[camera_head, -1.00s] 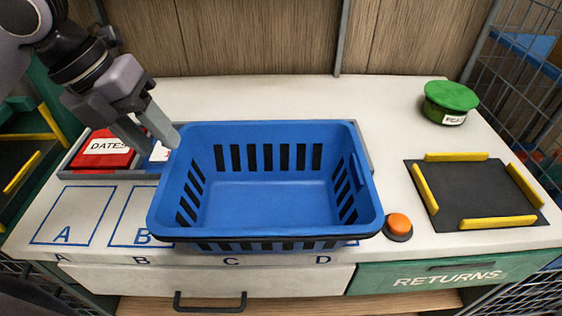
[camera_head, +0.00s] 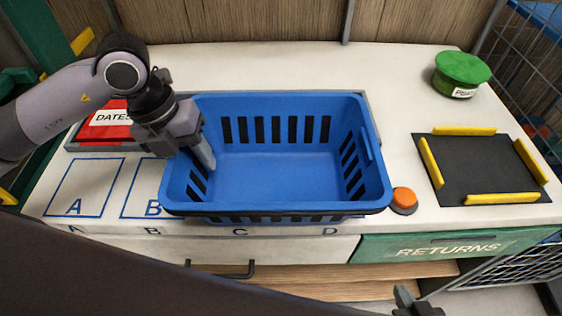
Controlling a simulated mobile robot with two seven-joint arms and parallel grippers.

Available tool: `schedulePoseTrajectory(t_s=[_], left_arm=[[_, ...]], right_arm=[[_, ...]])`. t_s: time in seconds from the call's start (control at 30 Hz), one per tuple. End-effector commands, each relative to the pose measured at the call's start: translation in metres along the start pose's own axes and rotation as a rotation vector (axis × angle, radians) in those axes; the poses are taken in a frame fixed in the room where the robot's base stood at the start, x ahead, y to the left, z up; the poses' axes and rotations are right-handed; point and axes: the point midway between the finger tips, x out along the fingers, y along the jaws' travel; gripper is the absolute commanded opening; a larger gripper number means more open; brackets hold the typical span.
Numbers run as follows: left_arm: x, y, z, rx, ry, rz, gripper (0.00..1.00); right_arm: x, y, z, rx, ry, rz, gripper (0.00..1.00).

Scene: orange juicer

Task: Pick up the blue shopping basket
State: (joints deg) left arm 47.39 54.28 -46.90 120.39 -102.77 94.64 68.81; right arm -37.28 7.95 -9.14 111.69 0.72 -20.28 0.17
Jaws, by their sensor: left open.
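The blue shopping basket (camera_head: 280,165) stands upright and looks empty on the white counter, in the middle of the head view. My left gripper (camera_head: 187,153) is open at the basket's left wall. One finger reaches down inside the basket; the other looks to be outside, so the jaws seem to straddle the left rim. I cannot tell whether they touch it. A small grey part at the bottom edge looks like the tip of my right gripper (camera_head: 415,303), mostly out of frame. Its jaws cannot be made out.
A red DATES box (camera_head: 112,118) lies in a grey tray left of the basket. An orange button (camera_head: 404,199) is close to the basket's right front corner. A black mat (camera_head: 485,168) with yellow edges and a green-lidded tub (camera_head: 462,70) are at right.

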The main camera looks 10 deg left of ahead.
Motion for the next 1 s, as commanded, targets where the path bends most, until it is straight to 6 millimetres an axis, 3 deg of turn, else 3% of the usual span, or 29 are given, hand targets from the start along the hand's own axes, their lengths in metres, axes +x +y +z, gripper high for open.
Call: schedulePoseTrajectory(t_s=[0.13, 0.27, 0.77, 1.0], left_arm=[[0.0, 0.0, 0.0, 0.0, 0.0, 0.0, 0.41], [0.0, 0.0, 0.0, 0.001, 0.0, -0.001, 0.0], [-0.008, -0.003, 0.001, 0.001, -0.002, -0.005, 0.0], [-0.044, -0.012, 0.002, 0.003, -0.006, -0.006, 0.0]], right_arm=[[0.0, 0.0, 0.0, 0.0, 0.0, 0.0, 0.0], [0.0, 0.0, 0.0, 0.0, 0.0, 0.0, 0.0], [0.0, 0.0, 0.001, -0.001, 0.0, 0.0, 0.0], [0.001, 0.001, 0.001, -0.001, 0.0, 0.0, 0.0]])
